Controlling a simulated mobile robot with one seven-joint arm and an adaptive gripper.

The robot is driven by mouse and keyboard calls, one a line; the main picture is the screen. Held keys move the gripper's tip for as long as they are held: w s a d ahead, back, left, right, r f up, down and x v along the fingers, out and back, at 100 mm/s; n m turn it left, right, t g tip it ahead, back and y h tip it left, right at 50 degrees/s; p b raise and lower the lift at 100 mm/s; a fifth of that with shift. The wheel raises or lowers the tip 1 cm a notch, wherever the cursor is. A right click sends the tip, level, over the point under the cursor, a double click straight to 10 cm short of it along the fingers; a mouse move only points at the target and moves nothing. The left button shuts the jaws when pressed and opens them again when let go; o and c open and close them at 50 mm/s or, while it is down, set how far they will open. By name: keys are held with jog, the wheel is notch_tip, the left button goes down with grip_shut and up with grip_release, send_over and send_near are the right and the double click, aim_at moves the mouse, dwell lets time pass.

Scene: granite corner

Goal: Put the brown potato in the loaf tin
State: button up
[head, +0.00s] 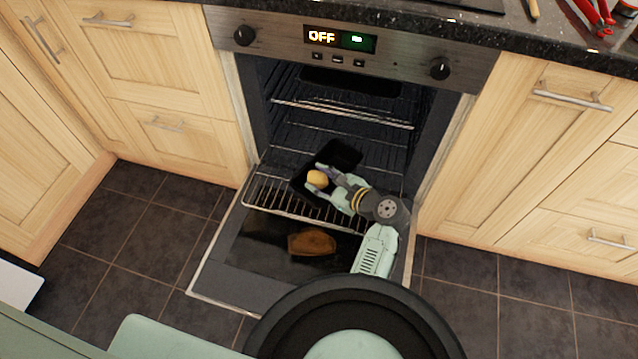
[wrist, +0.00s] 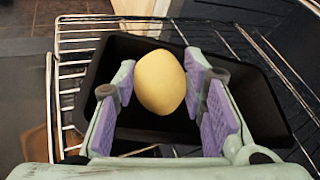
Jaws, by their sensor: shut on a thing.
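The brown potato (head: 317,179) looks yellowish-tan and egg-shaped. It sits between the purple pads of my gripper (head: 321,182), which is shut on it. The potato also shows in the wrist view (wrist: 160,82), with a finger on each side. The loaf tin (head: 340,153) is black and rests on the pulled-out oven rack. In the wrist view the tin (wrist: 265,115) lies behind the potato and fingers, so the potato is over its opening. I cannot tell how high the potato is above the tin's floor. My gripper and the potato hide part of the tin.
The oven door (head: 215,265) is folded down, with a brown, flat-looking patch or object (head: 312,242) on it. The wire rack (head: 268,199) sticks out above the door. Wooden cupboards flank the oven. A dark counter (head: 430,27) with red-handled tools (head: 592,14) runs above.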

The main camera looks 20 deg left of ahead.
dwell(0.3)
jog(key=shift+f+p, duration=0.3)
jog(key=shift+f, duration=0.4)
jog(key=o, duration=0.9)
